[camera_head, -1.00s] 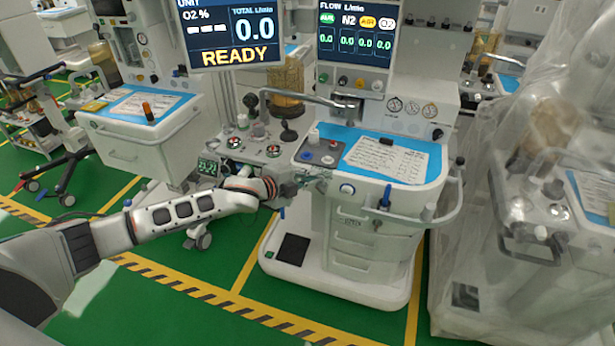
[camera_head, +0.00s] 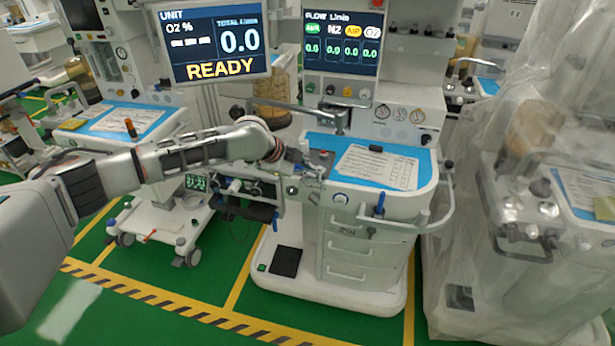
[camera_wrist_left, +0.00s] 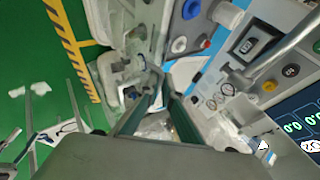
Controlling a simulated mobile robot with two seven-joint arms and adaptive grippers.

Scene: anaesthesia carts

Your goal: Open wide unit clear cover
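The wide unit (camera_head: 365,225) is a white anaesthesia cart with drawers and a blue top, in the middle of the head view. My left gripper (camera_head: 314,166) is at the left front corner of its top, close to the small knobs there. In the left wrist view, the two dark fingers (camera_wrist_left: 160,84) run close together toward their tips, over pale, partly see-through parts. I cannot tell whether they touch anything. I cannot make out the unit's clear cover for certain. My right gripper is not in view.
A metal arm (camera_head: 300,108) crosses above the unit's top, below the screens (camera_head: 215,42). A plastic-draped cart (camera_head: 545,210) stands close on the right. Another cart (camera_head: 125,120) stands at the left. Green floor (camera_head: 130,285) is open in front.

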